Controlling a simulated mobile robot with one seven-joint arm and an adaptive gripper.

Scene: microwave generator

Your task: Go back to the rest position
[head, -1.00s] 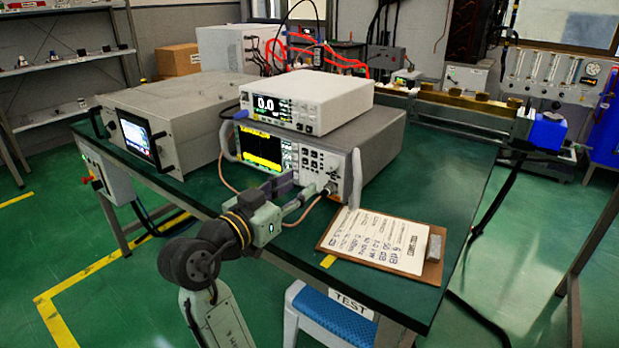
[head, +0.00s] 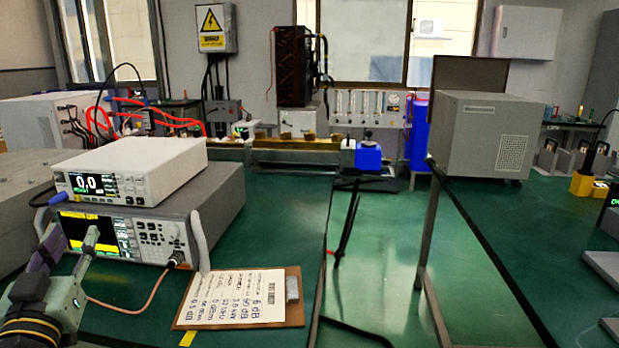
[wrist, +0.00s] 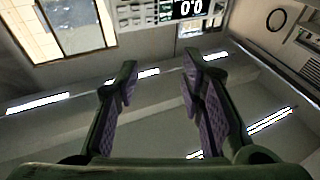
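My gripper (head: 68,247) shows at the lower left of the head view, in front of the instrument stack at the bench's near edge. In the wrist view my gripper (wrist: 162,76) has its two purple-padded fingers well apart, with nothing between them. The wrist picture appears upside down, with ceiling lights below and a "0.0" display (wrist: 190,8) at the top. Most of my arm is outside the head view.
The white meter (head: 150,170) sits on the grey spectrum instrument (head: 215,205), close behind my gripper. A clipboard (head: 293,313) lies on the green bench (head: 290,220). A gap of green floor (head: 385,260) separates it from the right bench (head: 560,250), which bears a grey box (head: 475,130).

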